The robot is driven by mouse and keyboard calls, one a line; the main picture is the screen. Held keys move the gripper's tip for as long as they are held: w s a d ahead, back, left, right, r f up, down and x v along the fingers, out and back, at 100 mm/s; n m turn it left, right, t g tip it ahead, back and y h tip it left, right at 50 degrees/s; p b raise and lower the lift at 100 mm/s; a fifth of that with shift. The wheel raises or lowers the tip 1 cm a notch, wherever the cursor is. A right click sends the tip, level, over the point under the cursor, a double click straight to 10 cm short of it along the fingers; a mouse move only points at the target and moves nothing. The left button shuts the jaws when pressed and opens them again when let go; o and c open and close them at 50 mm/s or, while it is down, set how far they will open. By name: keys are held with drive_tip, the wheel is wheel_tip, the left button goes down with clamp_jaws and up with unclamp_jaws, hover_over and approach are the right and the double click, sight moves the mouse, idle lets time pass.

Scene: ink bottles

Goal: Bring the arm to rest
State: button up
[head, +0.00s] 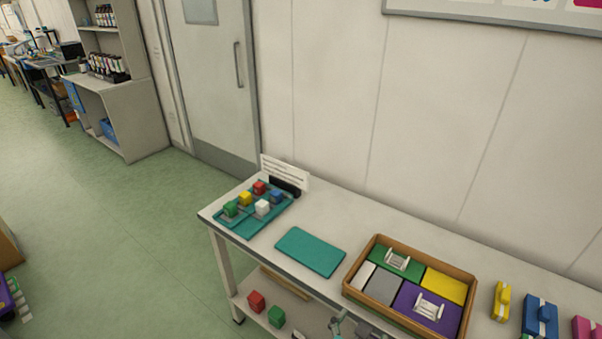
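My gripper is not clearly in view. A small grey and pale blue shape shows at the bottom edge of the head view, in front of the table's lower shelf. It may be part of my arm, but too little of it shows to tell. I see nothing held.
A white table (333,205) bears a teal tray (240,232) of coloured cubes, a flat teal mat (310,252), a wooden box (375,309) and coloured blocks (540,318). Cubes (256,301) sit on its lower shelf. Bottles (105,66) stand on shelving. Green floor lies open left.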

drive_tip(key=s+d+f+m+t+y, duration=0.1)
drive_tip(key=s+d+f+m+y, duration=0.15)
drive_tip(key=s+f+m, duration=0.4)
drive_tip(key=s+d+f+m+y, duration=0.2)
drive_tip(key=s+f+m+y, duration=0.2)
drive_tip(key=s, duration=0.6)
drive_tip(key=s+r+m+t, duration=0.1)
drive_tip(key=s+r+m, duration=0.4)
drive_tip(key=s+m, duration=0.3)
drive_tip(key=s+d+r+m+t, duration=0.1)
drive_tip(key=s+r+m, duration=0.4)
drive_tip(key=s+m, duration=0.4)
drive_tip(key=shift+r+m+t+y, duration=0.3)
drive_tip(key=shift+m+y, duration=0.05)
